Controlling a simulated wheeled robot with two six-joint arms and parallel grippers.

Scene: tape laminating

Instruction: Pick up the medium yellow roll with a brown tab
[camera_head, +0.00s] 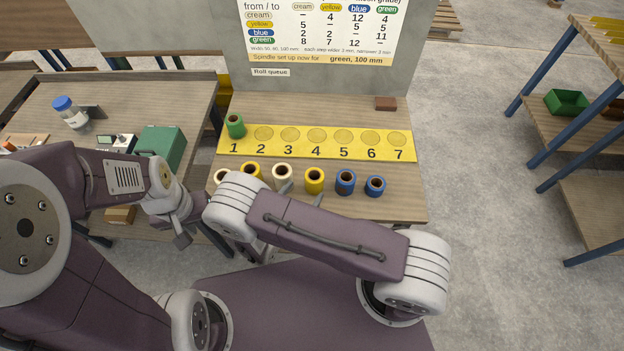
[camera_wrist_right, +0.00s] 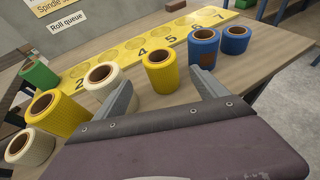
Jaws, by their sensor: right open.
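Two yellow rolls stand upright in the front row on the table. One yellow roll (camera_head: 314,180) is right of the cream roll; in the right wrist view (camera_wrist_right: 160,73) it is ahead of and between my right fingers. The other yellow roll (camera_head: 250,170) is further left, and looks larger in the right wrist view (camera_wrist_right: 57,113). I cannot make out a brown tab on either. My right gripper (camera_head: 302,193) is open and empty; it also shows in the right wrist view (camera_wrist_right: 160,88). My left gripper (camera_head: 182,237) hangs at the left, its fingers unclear.
Cream rolls (camera_head: 282,172) and two blue rolls (camera_head: 345,182) share the row. The yellow queue board (camera_head: 330,142) lies behind, with a green roll (camera_head: 235,126) on spot 1; spots 2 to 7 are empty. A brown block (camera_head: 385,103) lies behind the board.

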